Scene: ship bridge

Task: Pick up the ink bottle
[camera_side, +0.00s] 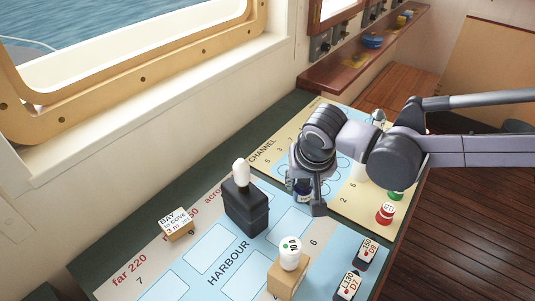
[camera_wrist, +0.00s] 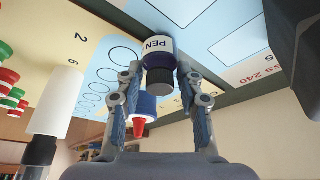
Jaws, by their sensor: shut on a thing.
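The ink bottle, dark blue with a white label, shows in the side view (camera_side: 303,188) under my wrist, at the chart. In the wrist view its label (camera_wrist: 158,43) reads "PEN" and its dark cap (camera_wrist: 161,76) points toward me. My gripper (camera_side: 311,204) is shut on the bottle, with one finger on either side of it in the wrist view (camera_wrist: 158,74). My gripper hides part of the bottle in the side view. I cannot tell whether its base touches the chart.
A black block with a white knob (camera_side: 245,208) and a lettered wooden block (camera_side: 176,224) stand left. A white cylinder on a wooden block (camera_side: 288,272) stands in front. Red (camera_side: 384,214) and green pieces stand right. A blue, red-tipped piece (camera_wrist: 144,108) shows between my fingers.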

